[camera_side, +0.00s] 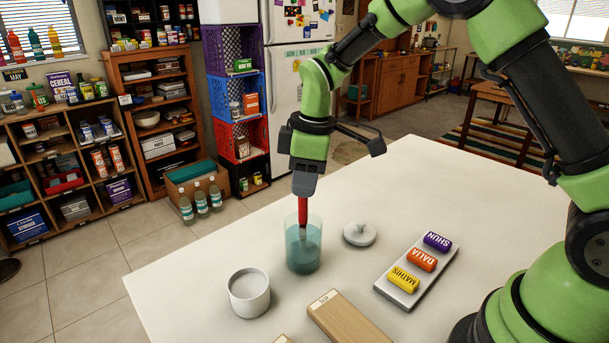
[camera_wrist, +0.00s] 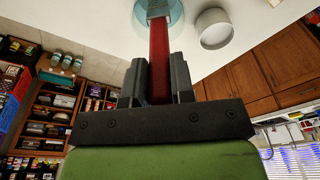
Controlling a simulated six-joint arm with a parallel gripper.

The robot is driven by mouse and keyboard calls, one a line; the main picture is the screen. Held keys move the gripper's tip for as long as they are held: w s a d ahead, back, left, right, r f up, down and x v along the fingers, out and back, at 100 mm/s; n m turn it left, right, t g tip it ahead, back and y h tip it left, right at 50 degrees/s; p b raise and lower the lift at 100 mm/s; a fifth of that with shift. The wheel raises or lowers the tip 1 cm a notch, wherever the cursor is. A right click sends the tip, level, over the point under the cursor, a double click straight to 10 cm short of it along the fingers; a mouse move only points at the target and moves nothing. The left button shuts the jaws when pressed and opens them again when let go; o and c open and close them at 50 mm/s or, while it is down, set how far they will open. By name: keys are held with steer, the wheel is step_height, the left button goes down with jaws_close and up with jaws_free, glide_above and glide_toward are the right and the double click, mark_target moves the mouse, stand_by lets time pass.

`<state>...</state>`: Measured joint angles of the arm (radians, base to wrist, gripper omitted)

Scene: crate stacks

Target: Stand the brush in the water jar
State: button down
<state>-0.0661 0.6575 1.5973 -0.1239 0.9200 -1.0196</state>
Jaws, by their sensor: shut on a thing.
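The brush (camera_side: 303,208) has a red handle and hangs nearly upright from my gripper (camera_side: 305,184). My gripper is shut on its upper end, above the water jar. The water jar (camera_side: 303,253) is a clear teal-tinted glass with darker water in its lower part. The brush's lower part is inside the jar's mouth; whether its tip touches the bottom cannot be told. In the wrist view, the red brush (camera_wrist: 159,60) runs from between the fingers of my gripper (camera_wrist: 157,80) into the round jar (camera_wrist: 172,14).
A white cup (camera_side: 249,294) stands left of the jar, and a white lid (camera_side: 360,234) lies to its right. A grey tray (camera_side: 410,287) with purple, orange and yellow labelled blocks lies further right. A wooden block (camera_side: 347,318) lies at the front. The table's back is clear.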

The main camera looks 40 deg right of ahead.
steer(key=shift+f, duration=0.5)
steer(key=c, duration=0.9)
jaws_free()
steer(key=shift+r, duration=4.45)
steer(key=shift+r, duration=0.1)
steer(key=s+r+m+t, duration=0.3)
steer(key=s+r+m, duration=0.45)
steer(key=s, duration=0.45)
steer(key=s+m+t, duration=0.1)
steer(key=s, duration=0.2)
steer(key=s+m+t, duration=0.1)
steer(key=s+m, duration=0.1)
steer(key=s, duration=0.1)
steer(key=s+d+f+m+t, duration=0.1)
steer(key=s+m, duration=0.1)
steer(key=s, duration=0.2)
steer(key=shift+y, duration=0.4)
